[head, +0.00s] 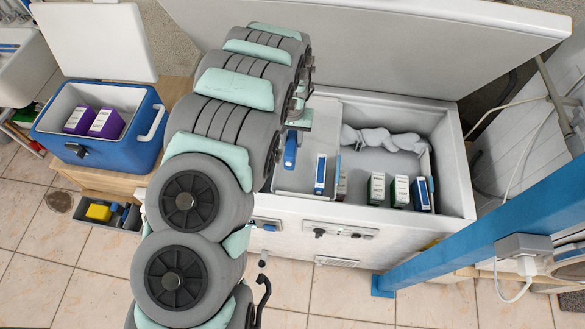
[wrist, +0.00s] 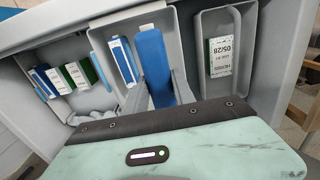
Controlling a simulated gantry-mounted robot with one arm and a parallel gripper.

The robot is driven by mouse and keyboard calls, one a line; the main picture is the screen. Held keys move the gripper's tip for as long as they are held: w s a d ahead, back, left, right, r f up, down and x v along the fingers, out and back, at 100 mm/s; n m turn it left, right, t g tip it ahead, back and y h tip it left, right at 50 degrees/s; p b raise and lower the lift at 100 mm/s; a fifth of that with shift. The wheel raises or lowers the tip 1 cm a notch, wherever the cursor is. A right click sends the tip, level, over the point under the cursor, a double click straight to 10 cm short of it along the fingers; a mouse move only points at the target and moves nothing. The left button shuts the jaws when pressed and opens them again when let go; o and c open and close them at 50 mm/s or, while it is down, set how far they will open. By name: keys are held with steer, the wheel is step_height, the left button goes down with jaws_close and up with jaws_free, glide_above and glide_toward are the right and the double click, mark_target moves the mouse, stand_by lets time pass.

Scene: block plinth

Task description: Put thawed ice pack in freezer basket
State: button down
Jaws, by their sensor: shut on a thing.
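My gripper (wrist: 160,98) is shut on a blue ice pack (wrist: 153,62); its grey fingers show on both sides of it. In the head view the blue pack (head: 290,150) hangs below my gripper (head: 298,122), over the left part of the open chest freezer (head: 350,212). In the wrist view the pack is upright over or in a light grey basket (wrist: 98,45), beside another blue pack with a white label (wrist: 123,60). That second pack also shows in the head view (head: 320,174). I cannot tell whether the held pack touches the basket floor.
Boxes (head: 401,191) and a wrapped grey bundle (head: 384,138) lie in the freezer's right part. A separate bin (wrist: 252,25) holds a green-and-white box (wrist: 220,57). A blue cooler (head: 108,136) with purple boxes stands left. A blue post (head: 480,216) crosses at the right.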

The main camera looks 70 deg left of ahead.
steer(key=shift+w+a+f+b, duration=0.1)
steer(key=shift+w+f+b, duration=0.05)
steer(key=shift+f+b, duration=3.6)
steer(key=shift+f, duration=4.7)
steer(key=shift+f, duration=0.1)
steer(key=shift+f, duration=0.15)
steer(key=c, duration=1.1)
jaws_free()
steer(key=shift+o, duration=0.2)
